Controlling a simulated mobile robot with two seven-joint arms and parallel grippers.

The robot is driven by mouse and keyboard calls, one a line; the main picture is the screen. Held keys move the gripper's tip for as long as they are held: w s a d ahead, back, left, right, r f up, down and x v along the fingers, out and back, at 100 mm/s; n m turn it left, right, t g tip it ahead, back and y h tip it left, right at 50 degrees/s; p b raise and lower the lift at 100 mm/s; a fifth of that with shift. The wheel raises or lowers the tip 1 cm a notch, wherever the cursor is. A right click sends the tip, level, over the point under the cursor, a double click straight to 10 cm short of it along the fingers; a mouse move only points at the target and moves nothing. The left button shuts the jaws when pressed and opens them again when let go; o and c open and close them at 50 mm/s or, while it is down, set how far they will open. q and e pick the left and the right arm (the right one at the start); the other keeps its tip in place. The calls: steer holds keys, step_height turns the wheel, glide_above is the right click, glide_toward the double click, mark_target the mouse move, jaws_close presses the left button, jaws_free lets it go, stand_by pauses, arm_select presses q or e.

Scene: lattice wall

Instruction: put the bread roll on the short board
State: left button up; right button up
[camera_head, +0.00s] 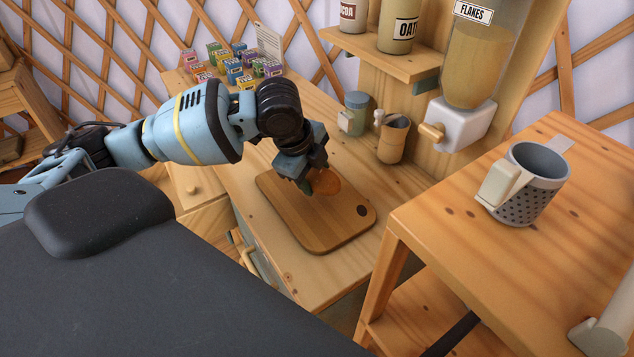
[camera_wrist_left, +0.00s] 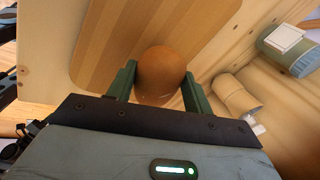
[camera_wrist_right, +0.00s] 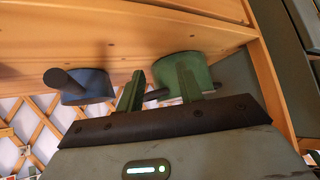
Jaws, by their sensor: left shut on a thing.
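The bread roll (camera_head: 326,183), round and orange-brown, is between the fingers of my left gripper (camera_head: 307,182), over the wooden board (camera_head: 325,228). In the left wrist view the roll (camera_wrist_left: 160,76) sits between the two green fingers (camera_wrist_left: 158,88), with the striped board (camera_wrist_left: 105,40) behind it. The gripper partly hides the roll, and I cannot tell whether its underside touches the board. My right gripper (camera_wrist_right: 160,88) shows only in the right wrist view, with its fingers apart and no held thing visible.
Small coloured boxes (camera_head: 232,66) stand at the counter's far end. A jar (camera_head: 354,113) and a wooden cup (camera_head: 393,138) stand behind the board. A grey mug (camera_head: 528,183) is on the right table. Near my right gripper are blue (camera_wrist_right: 85,85) and green (camera_wrist_right: 196,72) objects below wood.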

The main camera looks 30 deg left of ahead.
mark_target(317, 184)
arm_select(q)
steer(key=shift+w, duration=0.2)
steer(key=shift+w+d+f, duration=0.1)
steer(key=shift+w+f, duration=0.1)
steer(key=shift+f, duration=0.1)
step_height(317, 184, down, 3)
steer(key=shift+f, duration=0.1)
steer(key=o, duration=0.7)
